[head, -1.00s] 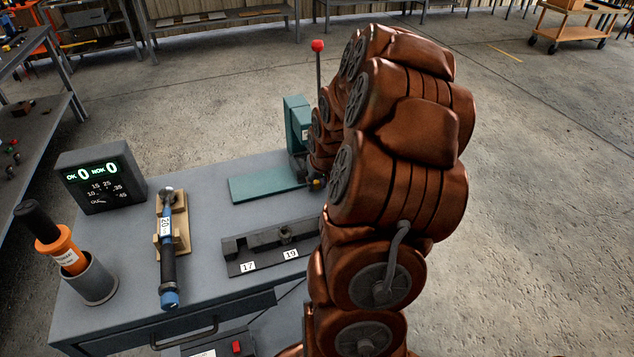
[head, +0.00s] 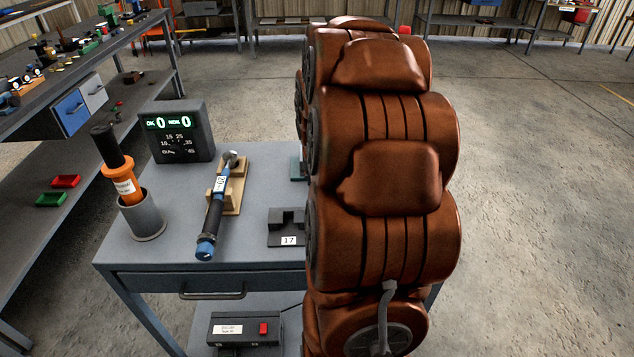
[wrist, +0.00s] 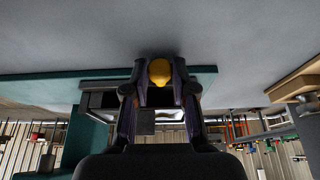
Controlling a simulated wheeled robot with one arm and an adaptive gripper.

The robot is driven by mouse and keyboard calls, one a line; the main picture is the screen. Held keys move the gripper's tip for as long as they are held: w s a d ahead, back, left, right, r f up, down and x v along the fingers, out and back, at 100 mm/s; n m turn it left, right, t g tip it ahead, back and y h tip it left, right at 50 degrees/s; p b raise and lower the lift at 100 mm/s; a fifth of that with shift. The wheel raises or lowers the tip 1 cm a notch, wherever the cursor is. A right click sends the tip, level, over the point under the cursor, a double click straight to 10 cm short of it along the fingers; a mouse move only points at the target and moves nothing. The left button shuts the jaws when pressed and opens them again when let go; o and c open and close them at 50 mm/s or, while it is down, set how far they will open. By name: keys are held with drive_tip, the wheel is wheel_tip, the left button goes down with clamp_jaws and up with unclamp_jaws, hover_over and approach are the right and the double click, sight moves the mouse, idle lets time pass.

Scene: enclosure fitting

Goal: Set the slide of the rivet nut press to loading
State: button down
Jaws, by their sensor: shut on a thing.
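In the wrist view, which looks upside down, my gripper (wrist: 160,88) is shut on a yellow knob (wrist: 159,70), one finger on each side. The teal rivet nut press (wrist: 92,140) shows behind and beside the fingers, with its flat teal base plate (wrist: 45,88). The slide itself is mostly hidden by my gripper, and I cannot tell its position. In the head view my arm covers nearly all of the press. Only a sliver of its teal base (head: 297,167) shows, and a red ball (head: 405,30) peeks out above my arm. My gripper is hidden there.
On the grey bench (head: 262,160) stand a counter box (head: 180,130) reading OK 0 and NOK 0, a blue-and-black tool (head: 214,205) on a wooden cradle, an orange tool (head: 122,180) in a cup, and a dark holder (head: 287,228) labelled 17. Shelving stands at left.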

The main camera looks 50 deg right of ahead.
drive_tip(key=shift+w+a, duration=0.15)
drive_tip(key=c, duration=1)
unclamp_jaws()
drive_tip(key=shift+w, duration=0.1)
drive_tip(key=shift+o, duration=0.2)
drive_tip(key=v, duration=1.2)
